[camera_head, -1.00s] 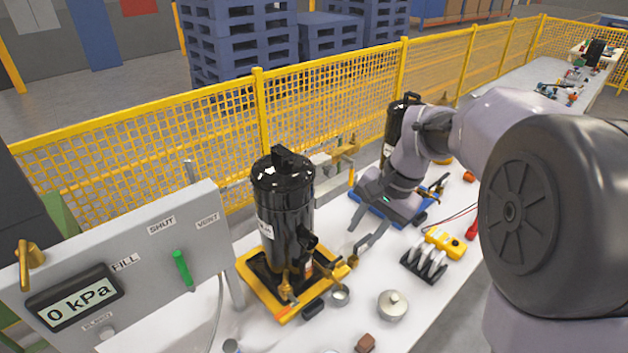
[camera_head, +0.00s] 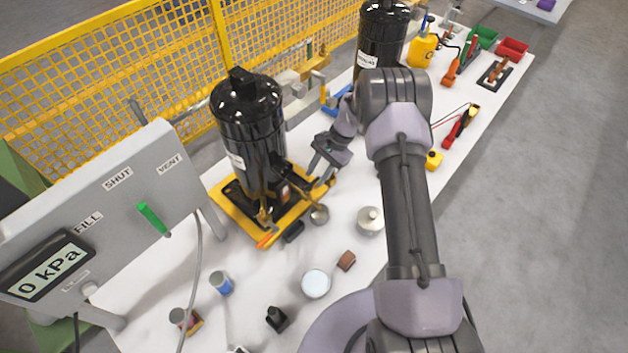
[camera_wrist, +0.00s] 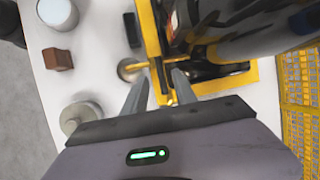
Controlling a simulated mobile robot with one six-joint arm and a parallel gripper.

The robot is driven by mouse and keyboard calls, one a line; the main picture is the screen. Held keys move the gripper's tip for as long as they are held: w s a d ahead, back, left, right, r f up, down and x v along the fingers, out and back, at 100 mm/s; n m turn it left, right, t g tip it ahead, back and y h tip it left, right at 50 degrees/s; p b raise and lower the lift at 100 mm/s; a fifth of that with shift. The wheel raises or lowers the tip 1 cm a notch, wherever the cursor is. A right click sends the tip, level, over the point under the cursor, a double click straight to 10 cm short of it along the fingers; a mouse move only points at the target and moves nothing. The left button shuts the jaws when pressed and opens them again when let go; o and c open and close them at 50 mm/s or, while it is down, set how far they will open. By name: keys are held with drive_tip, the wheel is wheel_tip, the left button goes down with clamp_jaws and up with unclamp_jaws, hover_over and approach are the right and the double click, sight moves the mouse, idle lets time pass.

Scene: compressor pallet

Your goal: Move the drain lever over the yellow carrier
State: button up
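The yellow carrier (camera_head: 232,213) lies on the white bench under a black compressor (camera_head: 250,130). A brass bar, which looks like the drain lever (camera_wrist: 159,76), shows near the carrier's edge in the wrist view, close to a round steel cup (camera_wrist: 130,69). The cup also stands by the carrier's right corner in the head view (camera_head: 319,215). My gripper (camera_head: 319,174) is at that corner, beside the compressor. In the wrist view my gripper (camera_wrist: 161,79) is open, its fingers on either side of the brass bar. I cannot tell whether they touch it.
A small black block (camera_head: 292,231), a lidded metal pot (camera_head: 370,221), a brown block (camera_head: 346,261) and a white round container (camera_head: 316,283) stand nearby. A gauge panel (camera_head: 118,215) reading 0 kPa is at left. A yellow mesh fence (camera_head: 110,85) runs behind the bench.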

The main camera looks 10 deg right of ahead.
drive_tip(key=x, duration=0.2)
drive_tip(key=shift+a+f, duration=0.1)
drive_tip(key=shift+f, duration=0.15)
clamp_jaws()
